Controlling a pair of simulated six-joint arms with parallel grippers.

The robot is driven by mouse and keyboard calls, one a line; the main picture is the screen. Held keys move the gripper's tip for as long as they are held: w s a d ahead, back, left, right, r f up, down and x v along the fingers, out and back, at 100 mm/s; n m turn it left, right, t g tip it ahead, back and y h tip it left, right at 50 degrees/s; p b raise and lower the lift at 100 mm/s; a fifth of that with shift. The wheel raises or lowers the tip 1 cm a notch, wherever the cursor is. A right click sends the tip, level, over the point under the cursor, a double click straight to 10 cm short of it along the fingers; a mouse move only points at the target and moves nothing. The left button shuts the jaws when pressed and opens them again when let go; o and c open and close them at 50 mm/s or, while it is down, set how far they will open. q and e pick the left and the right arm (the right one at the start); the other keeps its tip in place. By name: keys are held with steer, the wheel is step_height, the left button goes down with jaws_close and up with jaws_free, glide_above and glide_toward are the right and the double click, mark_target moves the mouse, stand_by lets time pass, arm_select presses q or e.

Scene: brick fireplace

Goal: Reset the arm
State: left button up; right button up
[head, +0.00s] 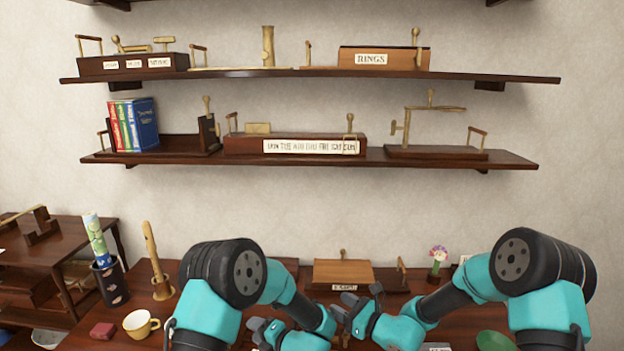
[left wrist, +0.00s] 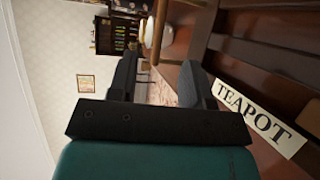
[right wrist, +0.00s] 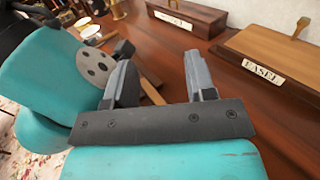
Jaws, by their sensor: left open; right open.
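My left gripper (head: 262,330) is low over the desk in the head view, partly cut by the lower edge. In the left wrist view its two fingers (left wrist: 157,78) stand apart with nothing between them. My right gripper (head: 346,306) is beside it on the right, also low over the desk. In the right wrist view its fingers (right wrist: 160,78) are spread and empty. Both arms are bent, with their forearms angled inward to the middle. A teal arm part of mine fills the left of the right wrist view.
A desk (head: 215,285) holds a yellow cup (head: 138,324), a wooden box (head: 343,272) and a flower vase (head: 437,262). The right wrist view shows an EASEL-labelled block (right wrist: 275,58). A TEAPOT label (left wrist: 260,118) is right of the left fingers. Two loaded shelves (head: 300,158) hang above.

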arm_select(q)
steer(key=shift+v, duration=0.9)
